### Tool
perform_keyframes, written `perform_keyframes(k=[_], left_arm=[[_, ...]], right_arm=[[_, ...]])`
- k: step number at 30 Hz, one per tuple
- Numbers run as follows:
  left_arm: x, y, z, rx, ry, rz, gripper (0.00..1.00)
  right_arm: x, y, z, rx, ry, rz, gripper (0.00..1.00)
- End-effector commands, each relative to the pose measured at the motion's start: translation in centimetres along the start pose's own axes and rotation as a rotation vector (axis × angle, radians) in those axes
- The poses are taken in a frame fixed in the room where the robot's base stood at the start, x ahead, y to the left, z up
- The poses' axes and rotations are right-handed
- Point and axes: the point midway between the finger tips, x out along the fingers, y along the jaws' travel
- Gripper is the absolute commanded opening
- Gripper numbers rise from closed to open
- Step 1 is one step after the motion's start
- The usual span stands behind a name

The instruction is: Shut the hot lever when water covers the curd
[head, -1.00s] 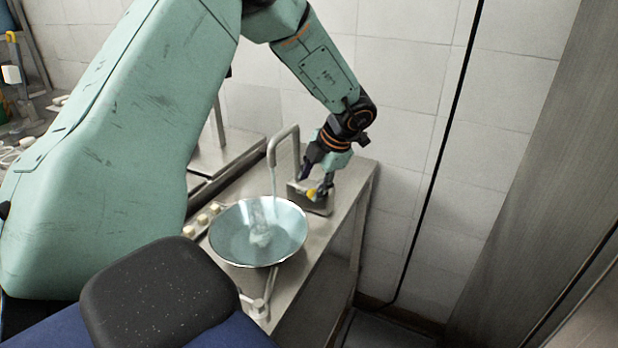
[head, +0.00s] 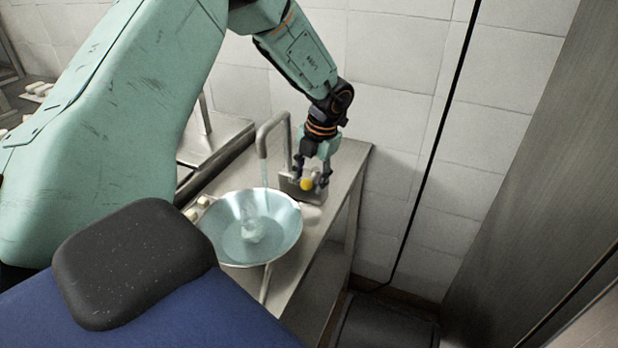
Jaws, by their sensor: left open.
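A wide metal bowl (head: 282,243) stands on the steel counter. It holds clear bluish water, with a pale lump of curd (head: 251,231) in the middle that looks covered. A bent metal spout (head: 262,142) rises behind the bowl, and a thin stream of water (head: 266,190) falls from it. A metal tap block (head: 287,188) with a yellow knob (head: 306,184) stands right of the spout. My left gripper (head: 310,183) is open, pointing down, with its fingers on either side of the yellow knob. Whether they touch it, I cannot tell. My right gripper is not in view.
The steel counter (head: 350,160) ends at its right edge, with the tiled wall behind. A dark bin-like object (head: 385,322) stands on the floor at the right.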

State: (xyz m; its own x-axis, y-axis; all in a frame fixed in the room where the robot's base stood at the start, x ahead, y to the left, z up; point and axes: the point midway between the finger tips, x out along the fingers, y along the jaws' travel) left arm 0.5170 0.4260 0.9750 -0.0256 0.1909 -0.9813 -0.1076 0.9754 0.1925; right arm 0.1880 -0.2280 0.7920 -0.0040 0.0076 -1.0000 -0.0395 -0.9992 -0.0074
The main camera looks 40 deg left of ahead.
Motion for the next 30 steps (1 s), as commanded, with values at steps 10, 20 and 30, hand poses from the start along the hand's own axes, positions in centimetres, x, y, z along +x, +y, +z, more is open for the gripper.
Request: perform_keyframes(k=[10, 20, 30], left_arm=[[1.00, 0.31, 0.18, -0.001, 0.000, 0.000, 0.50], [1.00, 0.42, 0.23, -0.001, 0.000, 0.000, 0.27], [0.98, 0.42, 0.17, 0.000, 0.002, 0.001, 0.00]], right_arm=[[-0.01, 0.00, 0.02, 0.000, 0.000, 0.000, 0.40], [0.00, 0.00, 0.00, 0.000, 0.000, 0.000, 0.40], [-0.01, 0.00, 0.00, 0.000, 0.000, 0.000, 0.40]])
